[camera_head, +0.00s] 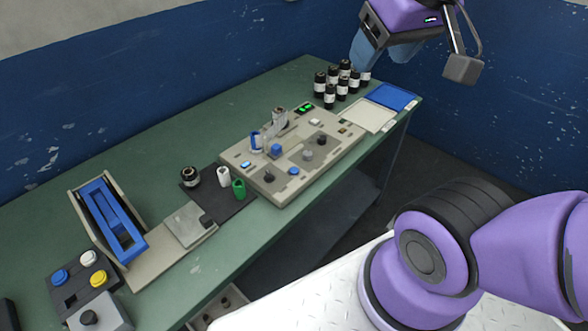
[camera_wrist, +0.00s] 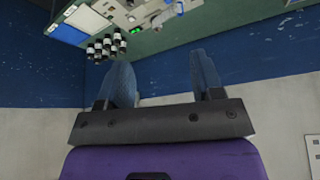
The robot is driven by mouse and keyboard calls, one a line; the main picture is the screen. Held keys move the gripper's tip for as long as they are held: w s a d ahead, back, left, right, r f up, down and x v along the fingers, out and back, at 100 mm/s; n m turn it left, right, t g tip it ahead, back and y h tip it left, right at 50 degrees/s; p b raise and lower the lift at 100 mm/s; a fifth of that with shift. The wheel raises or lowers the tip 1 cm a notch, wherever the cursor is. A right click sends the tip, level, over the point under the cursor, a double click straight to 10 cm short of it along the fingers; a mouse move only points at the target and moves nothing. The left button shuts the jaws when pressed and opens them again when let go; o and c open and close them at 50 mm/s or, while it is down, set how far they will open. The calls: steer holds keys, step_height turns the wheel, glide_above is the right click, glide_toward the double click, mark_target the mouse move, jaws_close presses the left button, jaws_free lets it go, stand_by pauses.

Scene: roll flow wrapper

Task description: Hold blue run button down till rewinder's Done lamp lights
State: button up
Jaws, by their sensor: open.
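The beige machine panel (camera_head: 262,183), which looks like the rewinder, sits mid-bench with knobs, a small post and a lit green display (camera_head: 304,107). A round blue button (camera_head: 293,171) is on its front part, and a small light-blue lit spot (camera_head: 246,165) is to the left. I cannot read any label, so the Done lamp is not identifiable. My gripper (camera_head: 388,52) is raised at the top, beyond the bench's far right end, empty and well apart from the panel. Its two blue fingers are spread in the wrist view (camera_wrist: 163,75), where the green display (camera_wrist: 136,31) shows at the top.
Several black bottles (camera_head: 330,97) stand behind the panel, beside white (camera_head: 368,115) and blue (camera_head: 392,96) mats. A dark mat (camera_head: 216,208) holds small rolls. A control box (camera_head: 68,294) with blue, white and yellow buttons sits at the left near a blue-framed tray (camera_head: 108,218).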

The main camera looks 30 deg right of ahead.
jaws_close()
stand_by(1.8)
